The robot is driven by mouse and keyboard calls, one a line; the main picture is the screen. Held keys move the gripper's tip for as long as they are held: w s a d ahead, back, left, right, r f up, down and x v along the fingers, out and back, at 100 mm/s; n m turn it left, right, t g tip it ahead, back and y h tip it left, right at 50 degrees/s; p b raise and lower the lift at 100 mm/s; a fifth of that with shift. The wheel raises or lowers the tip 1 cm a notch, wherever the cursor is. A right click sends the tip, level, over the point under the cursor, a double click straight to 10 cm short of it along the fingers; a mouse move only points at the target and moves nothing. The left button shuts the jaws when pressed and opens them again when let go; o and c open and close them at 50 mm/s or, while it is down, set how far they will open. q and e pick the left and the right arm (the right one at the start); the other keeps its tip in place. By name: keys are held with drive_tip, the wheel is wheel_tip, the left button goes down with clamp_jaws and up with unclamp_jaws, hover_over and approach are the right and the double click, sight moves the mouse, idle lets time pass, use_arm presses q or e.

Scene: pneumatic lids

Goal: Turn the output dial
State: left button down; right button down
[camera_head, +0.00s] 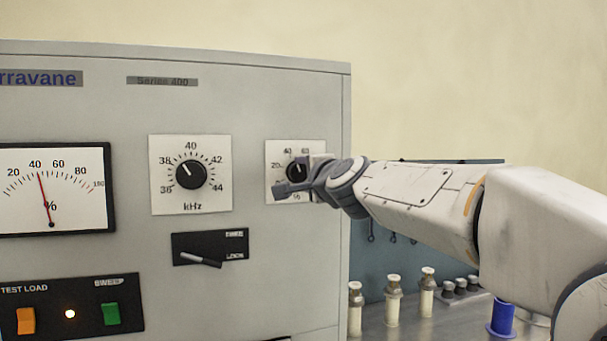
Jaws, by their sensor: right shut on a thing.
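The output dial (272,160) is the small white plate marked in percent at the right edge of the grey cabinet's front. My right gripper (297,178) reaches in from the right and is shut on its black knob. The fingers and wrist hide the right and lower parts of the plate. The visible part of the knob is dark, and its exact pointer setting is hard to read. My left gripper is not in view.
A kHz dial (191,174), a lever switch (210,248) and a percent meter (50,190) with its needle a little above 40 are on the panel. An orange switch (26,320), lit lamp and green switch (110,314) sit below. Bottles (393,300) and a blue spool (502,317) stand right.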

drive_tip(key=shift+c, duration=1.5)
unclamp_jaws()
drive_tip(key=v, duration=1)
drive_tip(key=shift+s, duration=0.2)
drive_tip(key=shift+d, duration=0.1)
